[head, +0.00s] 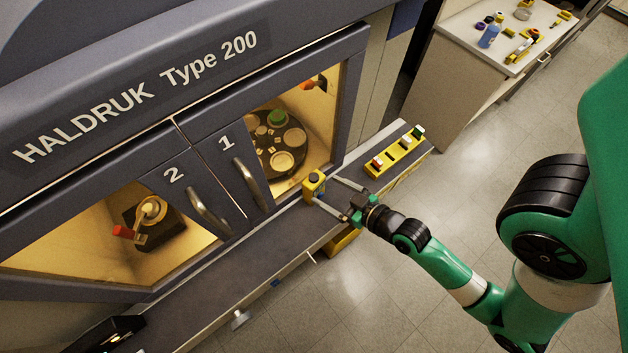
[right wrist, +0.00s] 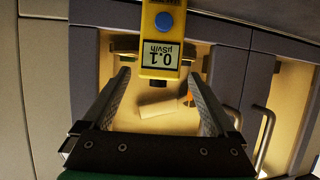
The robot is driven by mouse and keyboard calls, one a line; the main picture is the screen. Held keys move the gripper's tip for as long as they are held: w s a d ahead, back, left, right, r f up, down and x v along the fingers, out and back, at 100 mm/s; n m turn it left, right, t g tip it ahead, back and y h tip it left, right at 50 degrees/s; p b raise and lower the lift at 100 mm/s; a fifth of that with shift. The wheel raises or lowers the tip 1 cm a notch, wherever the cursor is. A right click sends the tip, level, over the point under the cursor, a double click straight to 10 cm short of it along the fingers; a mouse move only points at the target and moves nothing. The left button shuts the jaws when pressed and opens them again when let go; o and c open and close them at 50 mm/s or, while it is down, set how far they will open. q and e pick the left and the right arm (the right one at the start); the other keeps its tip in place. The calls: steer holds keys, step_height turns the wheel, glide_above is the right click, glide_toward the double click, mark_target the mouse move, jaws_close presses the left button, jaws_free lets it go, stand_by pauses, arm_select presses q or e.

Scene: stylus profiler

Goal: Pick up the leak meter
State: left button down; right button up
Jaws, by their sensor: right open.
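The leak meter (head: 314,186) is a small yellow device standing on the dark ledge in front of the cabinet, near door 1. In the right wrist view the meter (right wrist: 163,45) shows a blue button and a display that reads 0.1 µSv/h, upside down. My right gripper (head: 325,190) is open, its fingers pointing at the meter. In the right wrist view the meter's near end appears between the two fingertips (right wrist: 161,74), with a gap on each side. I cannot tell whether either finger touches it. My left gripper is not in view.
A yellow rack (head: 395,152) with small items stands on the ledge to the right of the meter. The cabinet door handles (head: 250,183) stick out behind the ledge. A side table (head: 480,35) with a blue bottle and tools is at the top right.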

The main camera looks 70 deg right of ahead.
mark_target(319, 186)
steer(key=x, duration=0.5)
steer(key=shift+r, duration=0.1)
steer(key=c, duration=1.3)
